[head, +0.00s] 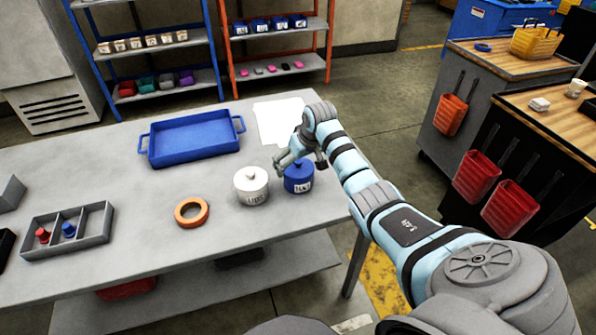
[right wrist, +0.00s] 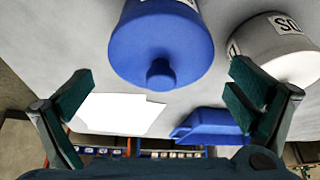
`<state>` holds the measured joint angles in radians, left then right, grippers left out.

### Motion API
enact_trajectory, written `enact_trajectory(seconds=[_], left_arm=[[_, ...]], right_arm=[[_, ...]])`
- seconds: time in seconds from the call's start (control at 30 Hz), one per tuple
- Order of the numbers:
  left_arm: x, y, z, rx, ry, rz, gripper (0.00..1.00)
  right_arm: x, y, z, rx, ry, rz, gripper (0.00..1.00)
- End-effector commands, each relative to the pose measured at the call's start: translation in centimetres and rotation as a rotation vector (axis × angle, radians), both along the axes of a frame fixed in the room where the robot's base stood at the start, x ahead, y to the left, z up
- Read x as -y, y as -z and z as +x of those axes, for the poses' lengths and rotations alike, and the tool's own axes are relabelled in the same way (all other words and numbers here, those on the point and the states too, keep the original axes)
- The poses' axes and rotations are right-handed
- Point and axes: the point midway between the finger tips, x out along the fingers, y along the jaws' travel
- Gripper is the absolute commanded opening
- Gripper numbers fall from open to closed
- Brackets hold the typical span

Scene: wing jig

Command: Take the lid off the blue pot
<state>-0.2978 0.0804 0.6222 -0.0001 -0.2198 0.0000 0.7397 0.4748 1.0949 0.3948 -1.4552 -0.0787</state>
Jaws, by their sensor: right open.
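The blue pot (head: 299,184) stands on the grey table near its right edge, with a white label on its side. Its blue lid seems to be on; the gripper partly hides it in the head view. In the right wrist view the pot (right wrist: 160,35) shows large, with the lid's round blue knob (right wrist: 160,73) towards me. My right gripper (head: 289,160) is at the top of the blue pot. In the wrist view its open fingers (right wrist: 160,82) are spread wide on either side of the knob, apart from it and empty. My left gripper is not in view.
A white lidded pot (head: 251,187) stands close on the left of the blue pot. An orange ring (head: 191,212), a blue tray (head: 195,139), a grey divided box (head: 90,232) and a white sheet (head: 272,120) lie on the table. The front middle of the table is clear.

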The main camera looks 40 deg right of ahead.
Motion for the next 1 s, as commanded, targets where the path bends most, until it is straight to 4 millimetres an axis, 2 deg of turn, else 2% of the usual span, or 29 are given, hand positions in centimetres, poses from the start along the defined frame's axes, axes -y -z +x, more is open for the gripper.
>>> enact_trajectory(seconds=[0.2,0.47,0.6,0.8,1.0], left_arm=[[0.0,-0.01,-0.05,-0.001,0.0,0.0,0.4],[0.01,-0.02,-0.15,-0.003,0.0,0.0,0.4],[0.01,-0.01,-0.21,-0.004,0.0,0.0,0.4],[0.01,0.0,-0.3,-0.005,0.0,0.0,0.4],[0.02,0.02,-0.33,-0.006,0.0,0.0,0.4]], right_arm=[[0.02,0.03,0.09,0.001,0.0,-0.001,0.98],[0.02,0.01,0.08,0.001,0.0,-0.001,0.57],[0.03,0.01,0.07,0.001,0.0,-0.001,0.55],[0.06,0.11,0.0,-0.002,0.001,-0.002,0.42],[0.06,0.19,-0.05,-0.004,0.002,-0.001,0.39]])
